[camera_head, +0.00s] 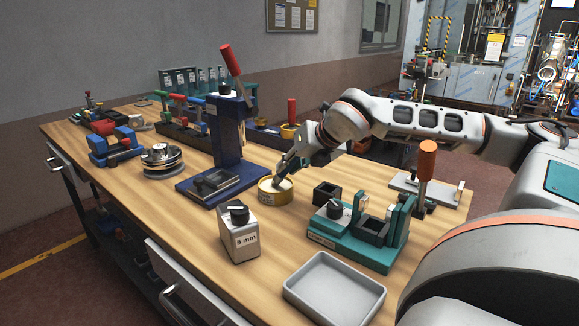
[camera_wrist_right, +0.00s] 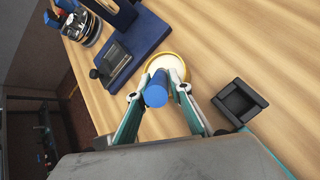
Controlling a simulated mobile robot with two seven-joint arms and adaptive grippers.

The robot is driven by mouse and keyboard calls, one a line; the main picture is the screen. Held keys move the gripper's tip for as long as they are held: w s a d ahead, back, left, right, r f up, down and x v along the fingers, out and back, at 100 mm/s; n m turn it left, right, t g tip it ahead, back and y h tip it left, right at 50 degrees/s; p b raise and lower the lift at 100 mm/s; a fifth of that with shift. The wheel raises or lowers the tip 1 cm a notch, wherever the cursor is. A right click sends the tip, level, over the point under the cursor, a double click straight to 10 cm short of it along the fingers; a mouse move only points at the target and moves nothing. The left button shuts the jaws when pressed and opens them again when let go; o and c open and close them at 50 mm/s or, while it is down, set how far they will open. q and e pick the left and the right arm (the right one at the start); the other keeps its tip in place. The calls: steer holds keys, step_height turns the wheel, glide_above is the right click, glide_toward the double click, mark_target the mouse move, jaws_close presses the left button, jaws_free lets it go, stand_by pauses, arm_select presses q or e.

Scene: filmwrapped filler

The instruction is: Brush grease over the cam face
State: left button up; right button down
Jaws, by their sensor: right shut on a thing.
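My right gripper (camera_head: 281,178) reaches down to a small yellow tin (camera_head: 266,197) of pale paste, likely the grease, near the bench middle. In the right wrist view, its fingers are shut on a blue round-ended handle (camera_wrist_right: 155,96), apparently the brush, seen end-on against the tin (camera_wrist_right: 167,57). The bristles are hidden, so I cannot tell whether they touch the paste. A teal fixture (camera_head: 345,247) with dark blocks and a round knob stands right of the tin. I cannot make out which surface is the cam face. My left gripper is out of view.
A blue press (camera_head: 228,135) with a red lever stands just behind-left of the tin. A "5 mm" block (camera_head: 238,240) and an empty grey tray (camera_head: 334,289) are in front. A dark square holder (camera_wrist_right: 239,101) lies beside the right finger.

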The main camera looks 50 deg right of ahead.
steer(key=shift+r+p, duration=0.3)
steer(key=shift+r, duration=0.85)
steer(key=shift+r+p, duration=0.5)
steer(key=shift+r, duration=0.8)
steer(key=shift+r+p, duration=0.65)
steer(key=shift+r, duration=0.35)
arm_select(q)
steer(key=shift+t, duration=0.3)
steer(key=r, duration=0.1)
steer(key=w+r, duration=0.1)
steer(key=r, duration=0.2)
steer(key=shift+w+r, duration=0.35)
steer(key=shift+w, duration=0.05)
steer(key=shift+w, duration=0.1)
